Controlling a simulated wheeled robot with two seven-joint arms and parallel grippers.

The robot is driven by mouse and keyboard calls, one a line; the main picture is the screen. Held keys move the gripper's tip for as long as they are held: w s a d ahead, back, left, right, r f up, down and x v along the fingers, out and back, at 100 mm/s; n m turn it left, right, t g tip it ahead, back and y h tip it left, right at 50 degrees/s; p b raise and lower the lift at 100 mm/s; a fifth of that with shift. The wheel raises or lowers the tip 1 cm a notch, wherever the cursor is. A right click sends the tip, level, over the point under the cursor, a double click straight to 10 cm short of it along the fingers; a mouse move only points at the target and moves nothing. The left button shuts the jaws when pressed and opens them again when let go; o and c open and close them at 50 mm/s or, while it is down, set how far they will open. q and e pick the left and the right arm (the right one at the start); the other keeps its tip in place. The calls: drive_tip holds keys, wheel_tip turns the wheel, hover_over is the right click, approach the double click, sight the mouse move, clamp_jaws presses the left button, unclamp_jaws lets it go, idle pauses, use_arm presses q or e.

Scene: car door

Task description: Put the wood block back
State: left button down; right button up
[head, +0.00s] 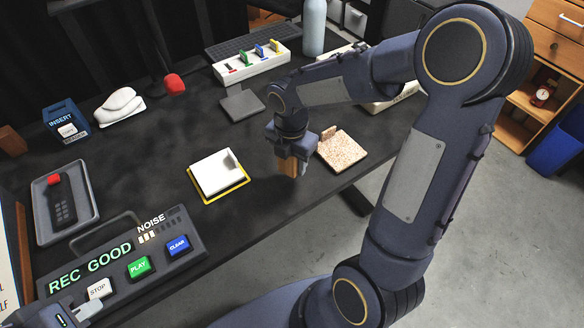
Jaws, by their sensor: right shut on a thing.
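My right gripper (290,158) hangs over the dark table, pointing down, and is shut on a small brown wood block (287,167). The block is upright, between the white pad and the speckled pad; whether its lower end touches the table is hard to tell. My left gripper (84,313) shows only in part at the bottom left corner, close to the STOP button; its jaw opening is unclear.
A white pad with a yellow border (217,173) lies left of the block, a pinkish speckled pad (343,151) right of it, near the table edge.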

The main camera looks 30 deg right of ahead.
sight(292, 168)
drive_tip(key=shift+w+d+f, duration=0.25)
drive_tip(key=shift+f, duration=0.25)
wheel_tip(292, 168, down, 3)
drive_tip(key=shift+w+f+b, duration=0.1)
drive_tip(key=shift+b, duration=0.25)
